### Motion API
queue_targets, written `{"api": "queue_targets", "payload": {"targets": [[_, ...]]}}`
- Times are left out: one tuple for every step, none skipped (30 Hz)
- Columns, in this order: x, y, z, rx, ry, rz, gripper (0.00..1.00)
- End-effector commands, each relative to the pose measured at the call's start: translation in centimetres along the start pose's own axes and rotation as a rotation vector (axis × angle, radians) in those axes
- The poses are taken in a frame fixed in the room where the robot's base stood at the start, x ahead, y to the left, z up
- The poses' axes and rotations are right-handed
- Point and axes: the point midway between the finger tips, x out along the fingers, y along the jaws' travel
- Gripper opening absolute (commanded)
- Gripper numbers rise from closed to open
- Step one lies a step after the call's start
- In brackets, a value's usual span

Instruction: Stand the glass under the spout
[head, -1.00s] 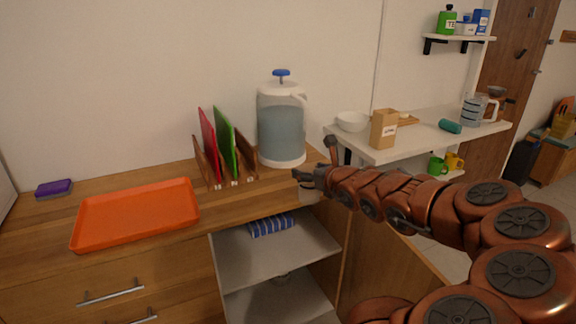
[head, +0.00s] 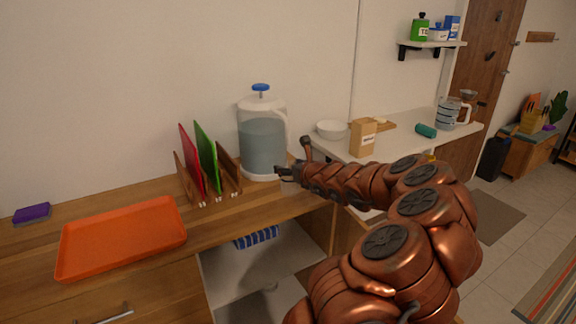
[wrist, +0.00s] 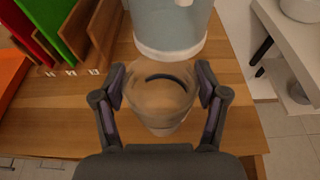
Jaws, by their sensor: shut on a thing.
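The clear drinking glass (wrist: 160,105) is between my gripper's fingers in the wrist view, its round rim facing the camera. My gripper (wrist: 161,85) is shut on it from both sides. The dispenser (head: 262,140) has a white base, a blue top knob and bluish liquid, and stands at the back of the wooden counter. In the wrist view the dispenser's base (wrist: 168,45) is just beyond the glass. In the head view my gripper (head: 286,172) is at the dispenser's lower right and the glass is hard to make out. I cannot clearly see the spout or the glass's height above the counter.
A wooden rack (head: 228,172) with red and green boards stands close left of the dispenser. An orange tray (head: 120,240) lies further left. A white side table (head: 395,143) with a bowl (head: 331,130) and a carton (head: 362,138) is at the right. Bare counter (wrist: 75,115) lies left of the glass.

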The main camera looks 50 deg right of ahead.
Motion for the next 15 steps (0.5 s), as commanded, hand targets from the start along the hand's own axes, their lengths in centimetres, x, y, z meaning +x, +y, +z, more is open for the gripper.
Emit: {"api": "queue_targets", "payload": {"targets": [[0.6, -0.2, 0.2, -0.004, 0.003, 0.0, 0.3], [0.8, -0.5, 0.2, -0.003, 0.004, -0.002, 0.3], [1.2, -0.7, 0.3, -0.003, 0.003, -0.002, 0.3], [1.5, -0.8, 0.5, -0.004, 0.002, -0.002, 0.3], [1.8, -0.9, 0.5, -0.003, 0.001, -0.001, 0.3], [2.2, -1.1, 0.6, -0.002, 0.002, 0.0, 0.3], [2.5, -1.2, 0.6, -0.004, 0.003, 0.0, 0.3], [2.9, -1.3, 0.7, -0.005, 0.003, 0.001, 0.3], [3.2, -1.6, 0.7, -0.004, 0.004, -0.003, 0.3], [3.4, -1.8, 0.8, -0.004, 0.003, -0.004, 0.3], [3.6, -1.9, 0.9, -0.004, 0.002, -0.004, 0.3], [3.9, -2.0, 1.0, -0.004, 0.0, -0.004, 0.3], [4.0, -2.1, 1.1, -0.004, -0.001, -0.003, 0.3], [4.2, -2.1, 1.1, -0.004, -0.001, -0.002, 0.3], [4.4, -2.1, 1.1, -0.003, -0.002, -0.001, 0.3]]}}
